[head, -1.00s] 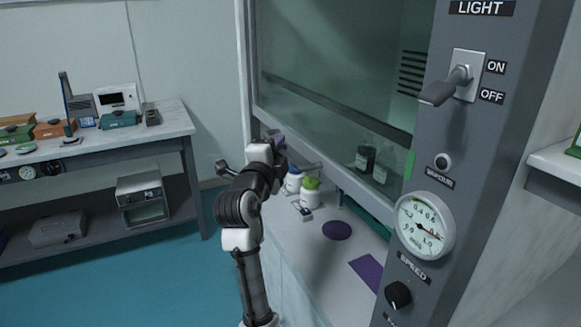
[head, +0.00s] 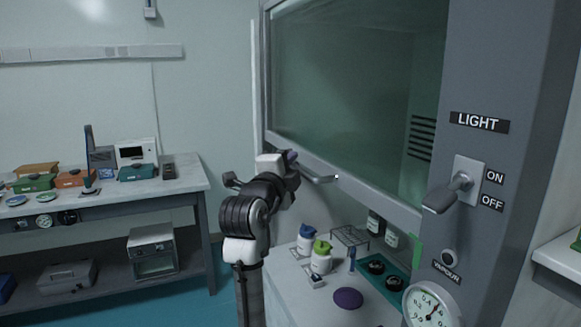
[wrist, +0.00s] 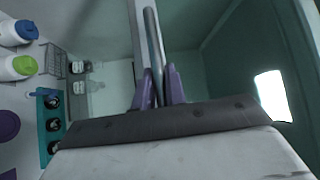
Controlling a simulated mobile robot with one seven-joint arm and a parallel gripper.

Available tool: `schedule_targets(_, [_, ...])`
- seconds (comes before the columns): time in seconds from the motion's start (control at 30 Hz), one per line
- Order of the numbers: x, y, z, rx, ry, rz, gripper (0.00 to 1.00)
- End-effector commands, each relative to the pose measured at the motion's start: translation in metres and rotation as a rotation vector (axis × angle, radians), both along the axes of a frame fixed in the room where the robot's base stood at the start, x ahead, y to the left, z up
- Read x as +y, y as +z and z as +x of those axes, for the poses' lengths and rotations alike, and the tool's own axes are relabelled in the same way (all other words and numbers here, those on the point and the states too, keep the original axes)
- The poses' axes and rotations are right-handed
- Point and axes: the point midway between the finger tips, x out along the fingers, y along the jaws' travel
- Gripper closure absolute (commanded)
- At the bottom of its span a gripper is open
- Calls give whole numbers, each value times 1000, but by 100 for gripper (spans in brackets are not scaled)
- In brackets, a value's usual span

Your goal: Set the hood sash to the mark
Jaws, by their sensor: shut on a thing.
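The hood sash is a glass pane (head: 345,95) with a grey bottom rail (head: 385,198) and a bar handle (head: 322,179). It is partly raised, leaving an opening above the worktop. A green mark (head: 415,246) is on the hood's right post, and the rail's right end appears just above it. My gripper (head: 292,158) is at the handle on the rail's left part. In the wrist view, the purple fingers of my gripper (wrist: 161,88) are closed around the handle bar (wrist: 153,45). The exact contact in the head view is partly hidden by my wrist.
Below the sash, white bottles with blue (head: 307,236) and green (head: 321,255) caps, a wire rack (head: 350,237) and a teal tray (head: 394,294) stand on the worktop. The post carries a light switch (head: 455,191) and a dial gauge (head: 431,306). A side bench (head: 185,180) stands left.

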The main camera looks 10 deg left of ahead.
Motion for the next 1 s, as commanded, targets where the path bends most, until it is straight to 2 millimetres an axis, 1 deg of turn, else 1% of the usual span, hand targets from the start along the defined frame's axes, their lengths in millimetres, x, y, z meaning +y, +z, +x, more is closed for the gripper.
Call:
schedule_targets(0.07, [0, 0, 0, -1, -1, 0, 100])
schedule_targets(0.1, [0, 0, 0, -1, -1, 0, 86])
schedule_targets(0.17, [0, 0, 0, -1, 0, 0, 78])
schedule_targets(0.43, [0, 0, 0, -1, 0, 0, 78])
schedule_targets(0.57, [2, -3, -9, -3, 2, 0, 78])
schedule_targets(0.67, [5, -7, -24, -4, 4, 2, 78])
schedule_targets(1.0, [15, -17, -99, -4, 3, 2, 78])
